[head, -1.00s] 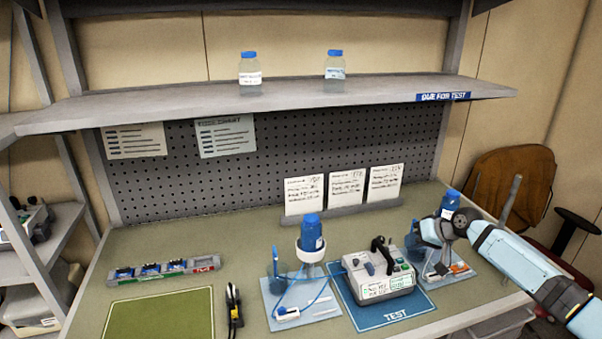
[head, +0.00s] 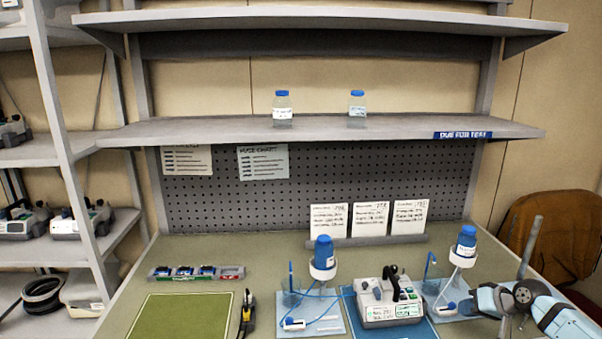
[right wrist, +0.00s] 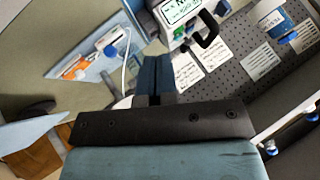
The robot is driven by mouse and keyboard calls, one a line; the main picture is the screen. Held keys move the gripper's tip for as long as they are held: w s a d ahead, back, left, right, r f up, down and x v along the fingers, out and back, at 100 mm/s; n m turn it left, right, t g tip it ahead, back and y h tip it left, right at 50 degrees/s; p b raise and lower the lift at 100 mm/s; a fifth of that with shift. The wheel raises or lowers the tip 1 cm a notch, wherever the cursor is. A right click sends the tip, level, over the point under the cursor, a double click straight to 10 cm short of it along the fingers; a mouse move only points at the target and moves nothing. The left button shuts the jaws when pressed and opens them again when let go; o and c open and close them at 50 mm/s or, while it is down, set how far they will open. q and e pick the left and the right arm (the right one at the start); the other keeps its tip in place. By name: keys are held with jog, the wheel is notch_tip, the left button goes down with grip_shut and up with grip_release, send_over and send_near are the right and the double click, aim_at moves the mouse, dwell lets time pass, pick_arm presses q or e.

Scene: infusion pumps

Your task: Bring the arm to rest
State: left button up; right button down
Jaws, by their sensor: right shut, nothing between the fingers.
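My right arm (head: 545,308) comes in at the lower right of the head view. Its gripper (head: 478,302) is at the right end of the bench, just right of the right-hand pump stand. In the right wrist view the gripper's dark fingers (right wrist: 155,75) are together with nothing between them. The right-hand stand (head: 455,297) carries an upright blue bottle (head: 466,243), apart from the gripper. My left gripper is not in view.
A grey pump (head: 388,300) sits on the blue test mat (head: 418,331). Another stand with a blue bottle (head: 324,254) is left of it. A green mat (head: 180,318) lies at the front left. A brown chair (head: 555,235) stands at the right. The shelf (head: 330,130) overhangs the bench.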

jog(key=s+a+f+n+t+p, duration=0.1)
jog(key=s+a+f+n, duration=0.1)
jog(key=s+a+f, duration=1.45)
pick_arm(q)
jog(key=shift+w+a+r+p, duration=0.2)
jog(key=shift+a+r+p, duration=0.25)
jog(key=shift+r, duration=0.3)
pick_arm(e)
jog(key=s+a+t+h, duration=0.1)
jog(key=s+a, duration=0.2)
jog(key=s, duration=0.7)
jog(key=s+a+r+n+t+h, duration=0.1)
jog(key=s+a+t, duration=0.1)
jog(key=s, duration=0.8)
jog(key=shift+a+n+h, duration=0.3)
jog(key=shift+a+h, duration=0.1)
jog(key=shift+a, duration=0.35)
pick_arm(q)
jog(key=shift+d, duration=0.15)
pick_arm(e)
jog(key=shift+r, duration=0.1)
